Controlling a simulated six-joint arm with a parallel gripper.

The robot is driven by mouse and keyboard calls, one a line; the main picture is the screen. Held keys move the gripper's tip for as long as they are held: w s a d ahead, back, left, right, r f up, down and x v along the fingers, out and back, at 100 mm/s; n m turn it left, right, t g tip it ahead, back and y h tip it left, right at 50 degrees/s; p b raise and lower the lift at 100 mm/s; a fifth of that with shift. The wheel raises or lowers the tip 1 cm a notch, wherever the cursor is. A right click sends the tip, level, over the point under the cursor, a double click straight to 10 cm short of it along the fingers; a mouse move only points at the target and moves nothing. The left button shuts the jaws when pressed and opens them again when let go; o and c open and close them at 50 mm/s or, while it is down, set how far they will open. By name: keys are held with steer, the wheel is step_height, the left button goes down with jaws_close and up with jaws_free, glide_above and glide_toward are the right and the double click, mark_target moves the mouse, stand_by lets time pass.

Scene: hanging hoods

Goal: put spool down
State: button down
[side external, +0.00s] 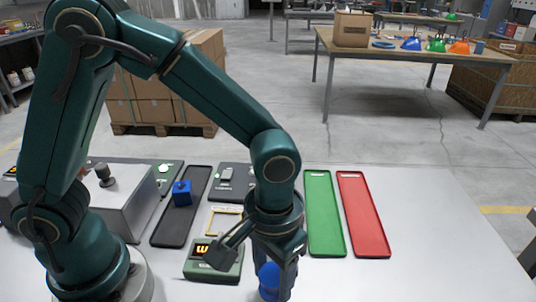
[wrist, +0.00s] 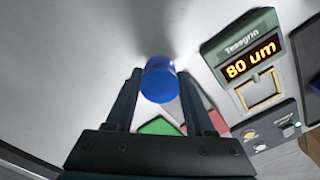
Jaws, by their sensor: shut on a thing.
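The spool is a small blue round piece (side external: 269,276), low in the side view at the front of the table. It also shows in the wrist view as a blue cylinder (wrist: 160,82) between the two dark fingers. My gripper (side external: 273,284) points down and is shut on the spool; the fingers hide part of its sides. In the wrist view my gripper (wrist: 162,88) has a finger on each side of it. I cannot tell whether the spool touches the table.
A gauge (side external: 213,262) stands left of my gripper; its display reads 80 um in the wrist view (wrist: 252,58). Green (side external: 325,215) and red (side external: 364,215) trays look empty. The table's right side is clear.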

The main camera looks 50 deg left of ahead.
mark_target(272, 273)
steer(key=shift+f, duration=1)
steer(key=shift+f, duration=0.1)
steer(key=c, duration=0.5)
jaws_free()
steer(key=shift+c, duration=0.2)
step_height(272, 273, up, 12)
steer(key=shift+a+r, duration=0.1)
steer(key=s+a+r+t, duration=0.1)
steer(key=s+a+t, duration=0.1)
steer(key=a, duration=0.4)
steer(key=s+a+r+t, duration=0.1)
steer(key=s+a+t, duration=0.1)
steer(key=a, duration=0.4)
steer(key=shift+s+a+r+t, duration=0.3)
steer(key=shift+a+r+t, duration=0.05)
steer(key=shift+t, duration=0.35)
steer(key=o, duration=0.4)
steer(key=shift+s+a+f, duration=0.15)
steer(key=shift+s+a, duration=0.05)
steer(key=shift+a, duration=0.05)
steer(key=shift+c, duration=0.2)
